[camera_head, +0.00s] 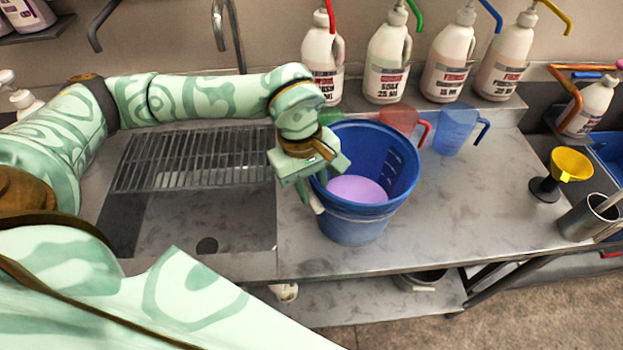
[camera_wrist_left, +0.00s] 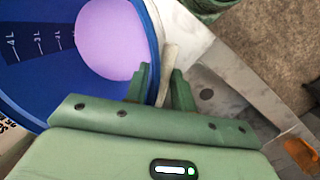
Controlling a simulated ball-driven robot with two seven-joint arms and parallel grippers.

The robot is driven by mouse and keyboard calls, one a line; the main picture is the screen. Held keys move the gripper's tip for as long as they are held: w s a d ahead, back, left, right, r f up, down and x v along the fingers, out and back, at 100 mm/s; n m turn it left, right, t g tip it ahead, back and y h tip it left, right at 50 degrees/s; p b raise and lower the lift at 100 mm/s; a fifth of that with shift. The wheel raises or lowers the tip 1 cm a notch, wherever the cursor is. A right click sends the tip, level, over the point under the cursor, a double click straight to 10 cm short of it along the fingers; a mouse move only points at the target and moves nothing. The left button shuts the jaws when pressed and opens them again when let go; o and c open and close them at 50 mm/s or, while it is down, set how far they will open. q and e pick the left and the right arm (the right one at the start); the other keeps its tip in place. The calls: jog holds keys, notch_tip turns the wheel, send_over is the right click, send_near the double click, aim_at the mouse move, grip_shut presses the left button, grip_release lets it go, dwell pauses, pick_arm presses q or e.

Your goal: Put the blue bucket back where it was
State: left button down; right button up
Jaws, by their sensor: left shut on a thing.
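The blue bucket (camera_head: 353,230) is upright over the steel counter, right of the sink. I cannot tell if its base touches the counter. It holds a round patch of lilac liquid (camera_head: 358,190). My left gripper (camera_head: 316,190) is at the bucket's left side. In the left wrist view, its fingers (camera_wrist_left: 160,84) are shut on a pale strip beside the rim, seemingly the bucket's handle. The inside of the bucket (camera_wrist_left: 45,85) shows litre marks there. My right gripper is not in view.
A red jug (camera_head: 398,120) and a blue jug (camera_head: 457,128) stand behind the bucket; a green one is partly hidden. Several pump bottles (camera_head: 387,65) line the back ledge. The sink (camera_head: 180,220) has a rack (camera_head: 190,160). Counter (camera_head: 460,210) is clear before the yellow funnel (camera_head: 571,164).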

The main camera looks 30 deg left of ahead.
pick_arm(q)
jog(key=shift+w, duration=0.1)
jog(key=c, duration=1.2)
grip_release()
jog(key=shift+o, duration=0.2)
jog(key=shift+r, duration=0.4)
notch_tip(320, 180, up, 11)
jog(key=a, duration=0.2)
